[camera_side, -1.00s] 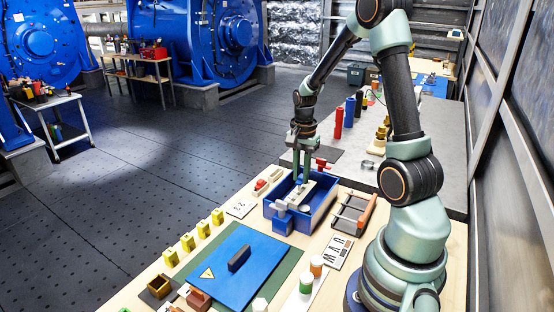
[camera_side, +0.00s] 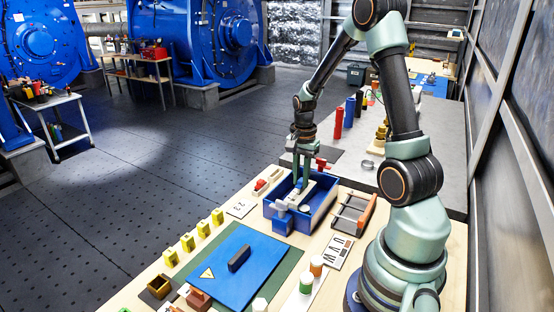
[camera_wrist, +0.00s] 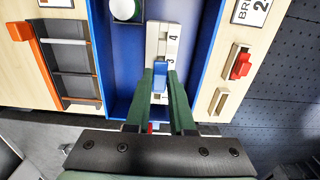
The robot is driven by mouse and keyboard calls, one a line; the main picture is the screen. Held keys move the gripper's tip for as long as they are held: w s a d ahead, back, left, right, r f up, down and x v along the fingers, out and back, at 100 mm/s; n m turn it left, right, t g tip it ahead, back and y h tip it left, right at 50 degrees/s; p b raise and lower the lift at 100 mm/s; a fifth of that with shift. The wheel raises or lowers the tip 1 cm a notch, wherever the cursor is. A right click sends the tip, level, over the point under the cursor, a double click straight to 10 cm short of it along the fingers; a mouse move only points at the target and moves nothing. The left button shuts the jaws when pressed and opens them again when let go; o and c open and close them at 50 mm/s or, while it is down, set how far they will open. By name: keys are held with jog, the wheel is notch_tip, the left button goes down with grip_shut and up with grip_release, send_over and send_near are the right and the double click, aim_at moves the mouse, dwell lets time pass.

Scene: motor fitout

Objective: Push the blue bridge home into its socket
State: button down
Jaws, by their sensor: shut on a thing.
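The blue bridge (camera_wrist: 160,76) is between my gripper's green fingertips (camera_wrist: 162,82) in the wrist view, over the cream terminal strip (camera_wrist: 163,35) marked with numbers. My gripper (camera_side: 302,180) is shut on the bridge. In the side view it reaches down into the open blue box (camera_side: 325,213), where the strip lies. The socket under the bridge is hidden, and I cannot tell how deep the bridge sits.
The box walls (camera_wrist: 204,60) rise close on both sides. A white round knob (camera_wrist: 124,9) is in the box. A red switch (camera_wrist: 241,65) and an orange-handled rack (camera_wrist: 28,50) flank the box. A blue lid (camera_side: 230,268) lies in front.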

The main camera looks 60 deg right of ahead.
aim_at(301, 180)
jog(key=shift+f, duration=0.9)
jog(key=c, duration=0.7)
grip_release()
jog(key=shift+r, duration=0.1)
notch_tip(301, 180, up, 12)
